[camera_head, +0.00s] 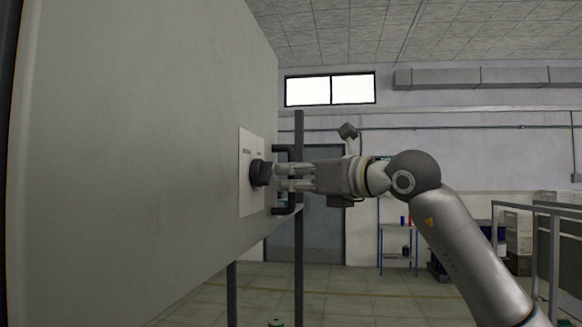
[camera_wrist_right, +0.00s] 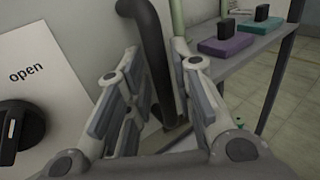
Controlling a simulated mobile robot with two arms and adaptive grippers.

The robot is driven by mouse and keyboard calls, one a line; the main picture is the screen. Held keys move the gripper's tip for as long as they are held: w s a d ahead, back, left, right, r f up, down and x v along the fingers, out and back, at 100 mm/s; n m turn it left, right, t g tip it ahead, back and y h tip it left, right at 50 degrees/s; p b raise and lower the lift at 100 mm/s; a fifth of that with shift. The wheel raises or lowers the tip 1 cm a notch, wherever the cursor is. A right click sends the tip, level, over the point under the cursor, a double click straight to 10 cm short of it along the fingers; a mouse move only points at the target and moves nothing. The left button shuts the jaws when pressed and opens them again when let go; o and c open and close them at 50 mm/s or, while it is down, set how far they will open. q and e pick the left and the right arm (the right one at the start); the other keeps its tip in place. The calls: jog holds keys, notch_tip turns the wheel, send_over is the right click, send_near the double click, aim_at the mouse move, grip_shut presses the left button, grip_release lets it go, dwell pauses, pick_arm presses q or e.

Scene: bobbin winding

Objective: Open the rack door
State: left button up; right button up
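The large grey rack door panel (camera_head: 150,140) fills the left of the head view. It carries a white plate (camera_head: 245,190) with a black knob (camera_head: 260,172). In the wrist view the knob (camera_wrist_right: 18,125) is at the left, below the word "open". A dark bar handle (camera_head: 290,208) stands right of the plate. My right gripper (camera_head: 278,177) is level with the knob and handle. In the wrist view the handle (camera_wrist_right: 155,50) rises between the parted fingers of my right gripper (camera_wrist_right: 155,90); contact is unclear. My left gripper is out of view.
In the wrist view a grey shelf (camera_wrist_right: 245,60) holds a purple block (camera_wrist_right: 222,47) and a teal block (camera_wrist_right: 250,32), right of the gripper. In the head view a railing (camera_head: 540,225) stands at the right. The floor (camera_head: 360,300) below the gripper looks mostly clear.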

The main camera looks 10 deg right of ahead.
jog(key=shift+w+a+f, duration=0.1)
jog(key=shift+w+a, duration=0.05)
jog(key=shift+w, duration=0.25)
jog(key=shift+c, duration=0.5)
grip_shut()
